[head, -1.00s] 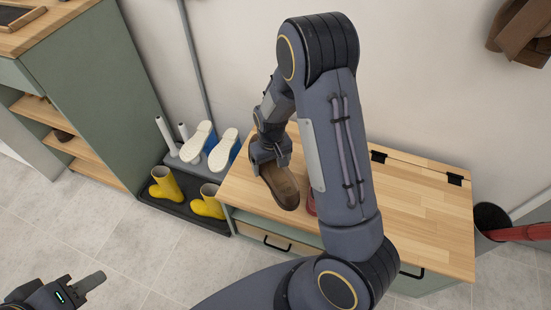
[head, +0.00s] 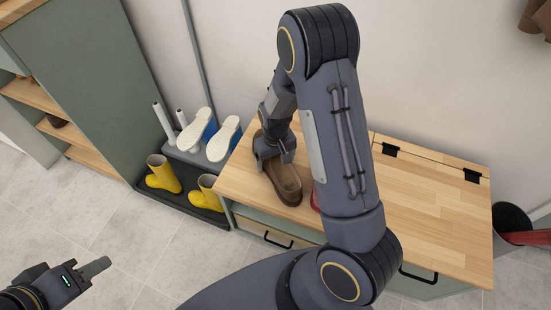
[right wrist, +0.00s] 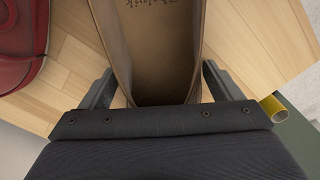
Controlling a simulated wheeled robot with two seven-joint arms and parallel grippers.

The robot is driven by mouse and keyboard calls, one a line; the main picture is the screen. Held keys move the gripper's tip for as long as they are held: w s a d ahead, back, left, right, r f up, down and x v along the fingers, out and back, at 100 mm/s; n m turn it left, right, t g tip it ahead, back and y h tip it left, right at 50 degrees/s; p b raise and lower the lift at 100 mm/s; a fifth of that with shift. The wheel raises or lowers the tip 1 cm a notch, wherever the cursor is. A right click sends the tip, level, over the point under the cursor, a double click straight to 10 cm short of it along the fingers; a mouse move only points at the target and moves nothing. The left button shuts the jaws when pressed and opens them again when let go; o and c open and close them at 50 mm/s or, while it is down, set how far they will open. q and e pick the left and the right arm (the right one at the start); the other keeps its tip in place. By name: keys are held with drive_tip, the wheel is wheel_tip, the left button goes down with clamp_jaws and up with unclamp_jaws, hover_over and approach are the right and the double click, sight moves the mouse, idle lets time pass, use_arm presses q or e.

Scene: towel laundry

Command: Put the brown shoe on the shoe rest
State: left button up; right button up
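The brown shoe (head: 287,185) lies on the wooden bench top (head: 430,215), near its left end. It also shows in the right wrist view (right wrist: 160,50), with its open top toward the camera. My right gripper (head: 274,158) is around its near end in that view, one finger on each side. A strip of wood shows between the left finger and the shoe, so the fingers look open. A grey stand (head: 184,153), perhaps the shoe rest, holds a pair of blue-and-white shoes (head: 224,138) left of the bench. My left gripper (head: 97,268) is low at the left, seen side-on.
A red shoe (right wrist: 22,45) is beside the brown one, mostly hidden by my right arm in the head view. Yellow boots (head: 163,174) stand on a black tray (head: 182,203). A green cabinet (head: 90,80) is at left. The right bench top is clear.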

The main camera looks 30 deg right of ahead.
drive_tip(key=shift+o, duration=1.2)
drive_tip(key=shift+r, duration=0.1)
